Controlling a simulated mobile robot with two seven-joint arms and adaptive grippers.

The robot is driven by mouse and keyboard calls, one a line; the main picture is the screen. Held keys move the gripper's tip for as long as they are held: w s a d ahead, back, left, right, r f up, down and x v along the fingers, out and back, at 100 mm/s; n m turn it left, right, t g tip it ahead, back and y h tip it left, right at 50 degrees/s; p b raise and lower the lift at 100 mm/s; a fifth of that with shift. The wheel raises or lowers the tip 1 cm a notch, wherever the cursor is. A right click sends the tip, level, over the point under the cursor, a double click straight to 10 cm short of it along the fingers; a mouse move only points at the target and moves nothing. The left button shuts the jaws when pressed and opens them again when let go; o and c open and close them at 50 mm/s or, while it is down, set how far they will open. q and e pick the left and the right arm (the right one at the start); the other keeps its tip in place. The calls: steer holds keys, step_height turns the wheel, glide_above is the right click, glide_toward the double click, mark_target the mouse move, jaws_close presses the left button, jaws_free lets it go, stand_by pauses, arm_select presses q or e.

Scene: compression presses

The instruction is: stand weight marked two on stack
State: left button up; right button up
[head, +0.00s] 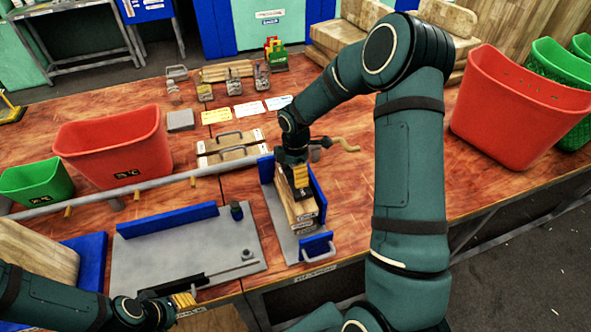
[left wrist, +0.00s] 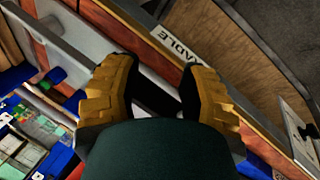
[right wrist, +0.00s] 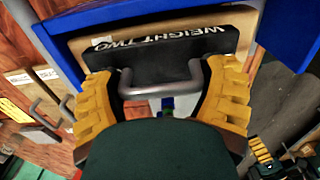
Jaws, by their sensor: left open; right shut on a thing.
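My right gripper (head: 301,188) is over the press on the table, its fingers around the grey handle (right wrist: 160,88) of the weight marked two. In the right wrist view the black face of weight two (right wrist: 190,48) reads "WEIGHT TWO". The stack of wooden boards (head: 303,214) stands in the press between blue plates. A wooden board (right wrist: 130,22) shows right behind the weight in the right wrist view. I cannot tell whether weight and stack touch. My left gripper (head: 184,303) is open and empty by the table's front edge; its fingers also show in the left wrist view (left wrist: 160,85).
Two flat wooden pieces with handles (head: 232,152) lie left of the press. A grey plate with a blue bar (head: 168,219) lies at the front left. Red bins (head: 112,146) (head: 520,105) stand at both sides.

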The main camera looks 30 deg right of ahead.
steer(key=shift+f+b, duration=0.4)
steer(key=shift+f, duration=0.05)
stand_by(0.9)
steer(key=o, duration=1)
steer(key=shift+o, duration=0.8)
steer(key=shift+s, duration=0.1)
step_height(320, 180, up, 12)
steer(key=shift+r, duration=0.1)
